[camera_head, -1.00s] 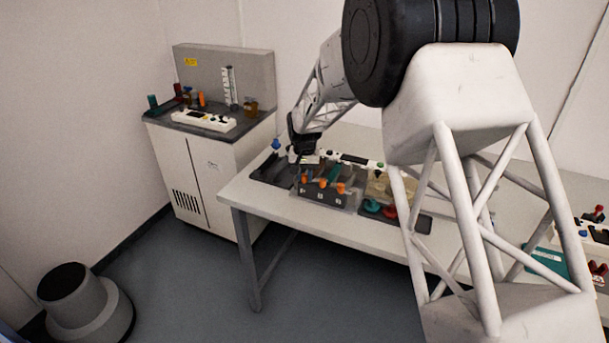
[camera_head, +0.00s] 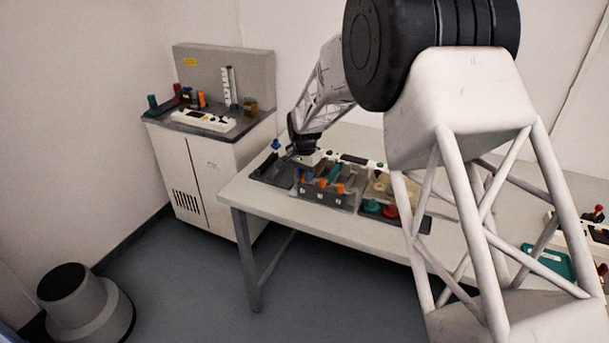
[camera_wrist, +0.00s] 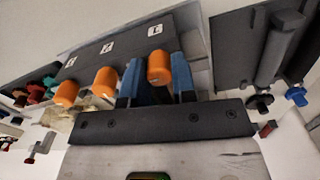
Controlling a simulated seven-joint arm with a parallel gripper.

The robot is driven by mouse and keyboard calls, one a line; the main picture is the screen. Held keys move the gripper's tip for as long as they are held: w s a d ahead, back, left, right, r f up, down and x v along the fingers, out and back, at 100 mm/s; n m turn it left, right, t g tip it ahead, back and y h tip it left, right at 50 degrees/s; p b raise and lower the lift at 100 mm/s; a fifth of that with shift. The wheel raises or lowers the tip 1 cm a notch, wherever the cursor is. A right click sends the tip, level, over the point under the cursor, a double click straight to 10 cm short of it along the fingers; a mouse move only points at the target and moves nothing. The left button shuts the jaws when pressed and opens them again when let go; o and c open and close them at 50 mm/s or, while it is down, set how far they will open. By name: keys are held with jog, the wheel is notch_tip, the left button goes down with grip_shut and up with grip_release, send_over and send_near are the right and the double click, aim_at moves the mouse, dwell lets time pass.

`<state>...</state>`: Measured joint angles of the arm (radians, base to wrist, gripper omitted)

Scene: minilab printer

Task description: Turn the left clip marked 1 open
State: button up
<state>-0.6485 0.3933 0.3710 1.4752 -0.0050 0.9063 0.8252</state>
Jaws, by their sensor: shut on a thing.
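A dark block (camera_wrist: 130,50) carries three orange clips in a row, with white labels above them. In the wrist view the clip marked 1 (camera_wrist: 158,68) is at the right end of the row, between the blue fingers of my gripper (camera_wrist: 157,75). My gripper is shut on this clip. The middle clip (camera_wrist: 105,82) and the far clip (camera_wrist: 66,93) are to the left, free of the fingers. In the head view the block (camera_head: 322,196) is on the table, with my gripper (camera_head: 308,160) over its left end. The hold is too small to make out there.
A dark tray (camera_head: 266,178) is left of the block on the white table (camera_head: 260,205). Teal and red round parts (camera_head: 380,208) are to its right. A white cabinet (camera_head: 205,170) stands left of the table. The table's front strip is clear.

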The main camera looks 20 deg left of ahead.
jog(key=o, duration=0.9)
jog(key=shift+r, duration=0.15)
jog(key=shift+r, duration=3.8)
